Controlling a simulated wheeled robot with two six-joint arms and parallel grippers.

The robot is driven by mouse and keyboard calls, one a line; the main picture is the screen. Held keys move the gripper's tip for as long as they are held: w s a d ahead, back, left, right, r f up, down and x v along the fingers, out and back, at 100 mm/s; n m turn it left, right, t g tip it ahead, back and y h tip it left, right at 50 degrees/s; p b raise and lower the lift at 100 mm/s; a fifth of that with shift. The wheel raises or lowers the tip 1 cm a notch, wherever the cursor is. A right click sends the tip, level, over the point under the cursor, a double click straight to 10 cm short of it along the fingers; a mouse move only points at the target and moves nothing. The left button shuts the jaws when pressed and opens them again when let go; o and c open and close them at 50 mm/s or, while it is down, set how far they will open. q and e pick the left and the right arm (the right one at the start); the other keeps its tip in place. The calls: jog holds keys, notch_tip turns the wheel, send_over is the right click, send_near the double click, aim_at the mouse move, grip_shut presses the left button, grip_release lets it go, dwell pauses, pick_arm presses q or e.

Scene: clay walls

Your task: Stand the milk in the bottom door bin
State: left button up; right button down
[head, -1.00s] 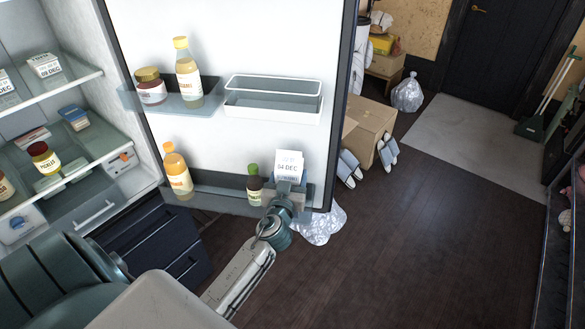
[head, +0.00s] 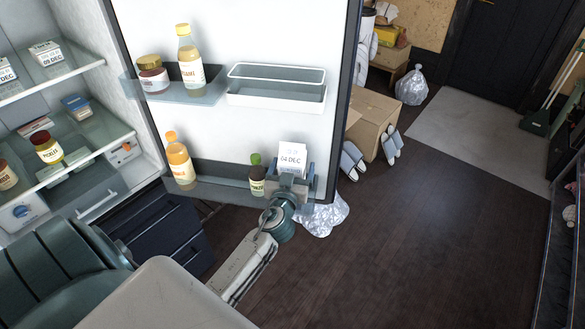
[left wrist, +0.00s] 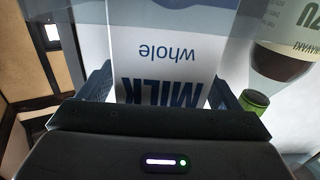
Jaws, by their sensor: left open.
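The milk carton (head: 291,158), white with a "04 DEC" label, stands upright in the bottom door bin (head: 222,189), near its right end. In the left wrist view the milk (left wrist: 165,50) shows upside down, with "MILK" and "whole" on its face. My left gripper (head: 288,182) is at the front of the carton. In the left wrist view, the fingers of my left gripper (left wrist: 160,90) are open, one on each side of the milk. The lower part of the carton is hidden behind my gripper in the head view. My right gripper is not seen.
A green-capped dark bottle (head: 257,176) stands just left of the milk, and an orange bottle (head: 180,162) at the bin's left. A white-rimmed bin (head: 275,92) above is empty. Fridge shelves (head: 75,165) hold jars and boxes at left. A cardboard box (head: 372,120) stands beyond the door.

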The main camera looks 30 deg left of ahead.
pick_arm(q)
jog(key=shift+s+d+f, duration=0.1)
jog(key=shift+s, duration=0.2)
jog(key=b+v, duration=0.4)
jog(key=v, duration=0.7)
jog(key=shift+s, duration=0.25)
